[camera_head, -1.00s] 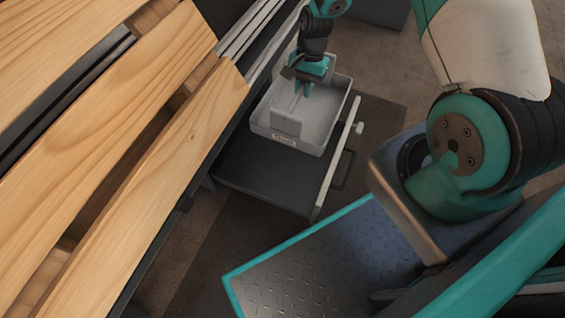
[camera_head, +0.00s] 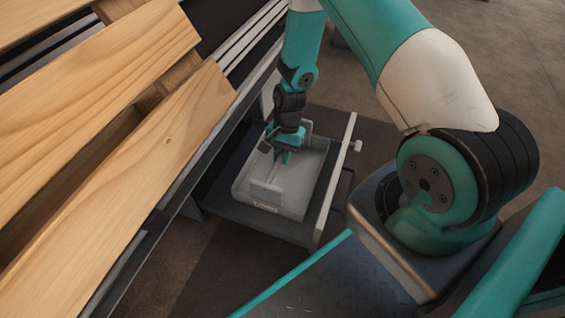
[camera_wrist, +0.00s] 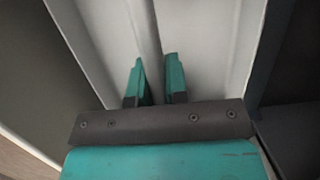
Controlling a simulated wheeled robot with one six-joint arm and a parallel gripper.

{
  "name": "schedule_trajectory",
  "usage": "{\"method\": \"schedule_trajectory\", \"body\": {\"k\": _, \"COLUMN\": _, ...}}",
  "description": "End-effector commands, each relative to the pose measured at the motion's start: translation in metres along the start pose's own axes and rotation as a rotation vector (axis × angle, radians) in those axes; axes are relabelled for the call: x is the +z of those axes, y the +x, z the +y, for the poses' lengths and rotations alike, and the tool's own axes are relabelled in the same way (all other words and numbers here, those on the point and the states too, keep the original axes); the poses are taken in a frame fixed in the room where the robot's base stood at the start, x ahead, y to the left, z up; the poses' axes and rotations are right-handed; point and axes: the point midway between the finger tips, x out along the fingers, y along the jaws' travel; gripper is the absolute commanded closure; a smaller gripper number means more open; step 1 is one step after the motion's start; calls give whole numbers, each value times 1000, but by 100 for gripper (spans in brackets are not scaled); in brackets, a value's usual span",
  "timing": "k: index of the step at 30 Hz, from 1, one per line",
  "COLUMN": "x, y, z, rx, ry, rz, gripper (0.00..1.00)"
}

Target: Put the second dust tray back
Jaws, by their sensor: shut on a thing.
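The grey dust tray (camera_head: 304,186) is an open box with a small label on its near wall. It sits over the dark pull-out drawer (camera_head: 262,222) beside the pallet line. Whether it rests on the drawer floor or hangs just above it I cannot tell. My gripper (camera_head: 283,158) points down into the tray. In the wrist view its teal fingers (camera_wrist: 156,82) stand on either side of a thin grey upright part of the tray (camera_wrist: 205,45), shut on it. The fingertips' contact is partly hidden.
Wooden pallet boards (camera_head: 140,150) fill the left side, close to the drawer. The drawer's light front rail (camera_head: 335,180) has a knob on its outer side. My base deck lies at the lower right. Open floor shows at the upper right.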

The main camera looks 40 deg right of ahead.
Motion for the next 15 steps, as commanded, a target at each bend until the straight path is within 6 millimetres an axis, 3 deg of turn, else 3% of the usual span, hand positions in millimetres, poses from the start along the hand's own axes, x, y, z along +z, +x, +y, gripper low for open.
{"method": "schedule_trajectory", "body": {"k": 1, "x": -3, "y": 11, "z": 0, "rx": 0, "ry": 0, "rz": 0, "gripper": 100}}
{"method": "schedule_trajectory", "body": {"k": 12, "x": -4, "y": 12, "z": 0, "rx": 0, "ry": 0, "rz": 0, "gripper": 100}}
{"method": "schedule_trajectory", "body": {"k": 13, "x": -4, "y": 13, "z": 0, "rx": 0, "ry": 0, "rz": 0, "gripper": 83}}
{"method": "schedule_trajectory", "body": {"k": 15, "x": -4, "y": 12, "z": 0, "rx": 0, "ry": 0, "rz": 0, "gripper": 67}}
